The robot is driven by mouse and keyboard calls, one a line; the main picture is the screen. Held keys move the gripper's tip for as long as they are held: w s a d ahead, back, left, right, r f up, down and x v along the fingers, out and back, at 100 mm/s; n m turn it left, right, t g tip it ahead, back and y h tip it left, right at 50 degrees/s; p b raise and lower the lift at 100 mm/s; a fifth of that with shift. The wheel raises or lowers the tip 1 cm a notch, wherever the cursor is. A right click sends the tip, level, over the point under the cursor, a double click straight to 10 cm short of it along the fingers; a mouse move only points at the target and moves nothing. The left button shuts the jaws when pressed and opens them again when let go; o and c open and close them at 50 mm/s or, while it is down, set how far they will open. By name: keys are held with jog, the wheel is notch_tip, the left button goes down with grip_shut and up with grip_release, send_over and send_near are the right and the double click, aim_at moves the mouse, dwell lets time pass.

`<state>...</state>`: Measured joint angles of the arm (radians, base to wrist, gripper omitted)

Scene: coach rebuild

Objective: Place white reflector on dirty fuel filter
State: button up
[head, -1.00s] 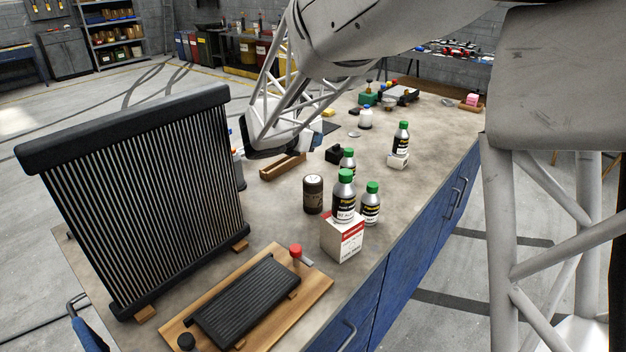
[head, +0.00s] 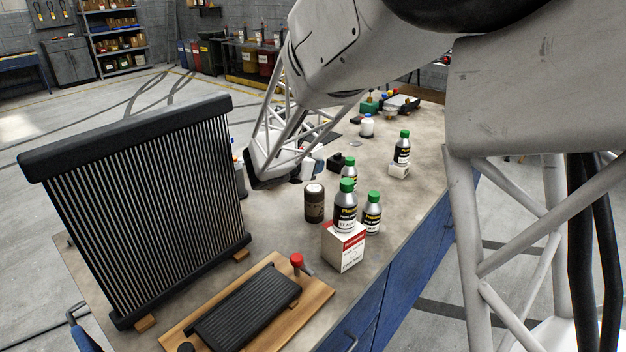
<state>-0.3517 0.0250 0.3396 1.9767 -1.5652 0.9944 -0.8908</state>
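A dark brown cylinder (head: 314,205) with a paler top stands upright on the bench; it looks like the dirty fuel filter. I cannot make out the white reflector for certain. A small pale disc (head: 355,142) lies flat farther back, but its kind is unclear. The lower end of my arm hangs over the bench, left of and behind the cylinder. A small white shape (head: 308,169) shows at its right edge; I cannot tell whether it is part of my gripper or a separate thing. My gripper's fingers are hidden behind the arm.
A large black radiator (head: 140,200) stands at left. A wooden board (head: 315,290) with a black ribbed part lies in front. Green-capped bottles (head: 346,208) and a white-red box (head: 344,249) stand right of the cylinder. A black block (head: 335,162) sits behind it.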

aim_at(312, 189)
jog(key=shift+f, duration=0.4)
jog(key=shift+f, duration=0.15)
jog(key=shift+f, duration=1.75)
jog(key=shift+f, duration=0.1)
jog(key=o, duration=0.9)
jog(key=shift+o, duration=0.2)
jog(key=shift+a, duration=0.1)
jog(key=v, duration=1.2)
